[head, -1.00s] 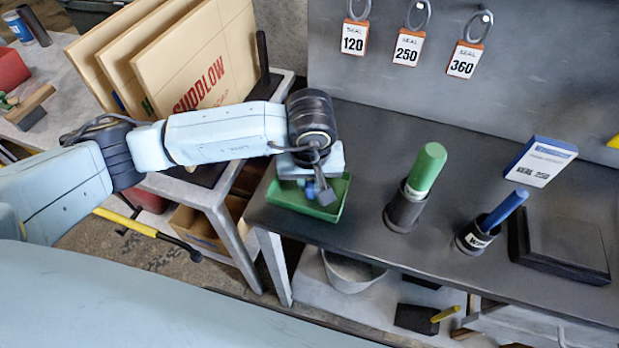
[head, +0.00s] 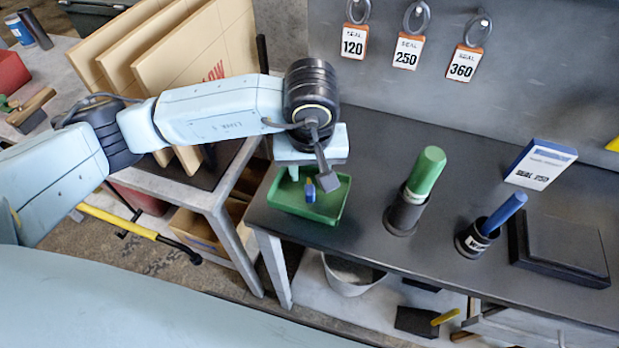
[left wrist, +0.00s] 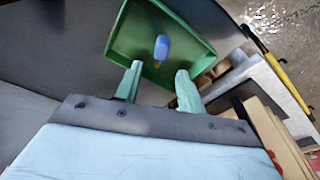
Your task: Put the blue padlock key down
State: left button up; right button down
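My left gripper (head: 303,174) is above the tray, pointing down. In the left wrist view its two green fingers (left wrist: 160,70) are spread apart with nothing between them, and the key shows beyond their tips. Whether the key lies flat or leans is hard to tell. My right gripper is not in view.
A green-handled tool in a black holder (head: 402,214) and a blue-handled one in a black cup (head: 474,238) stand right of the tray. Seal tags (head: 408,52) hang on the wall behind. Wooden boards (head: 165,60) stand at left.

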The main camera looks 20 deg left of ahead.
aim_at(310, 192)
pick_arm(q)
notch_tip(310, 192, up, 6)
jog(key=shift+s+d, duration=0.15)
jog(key=shift+s, duration=0.25)
dwell(0.3)
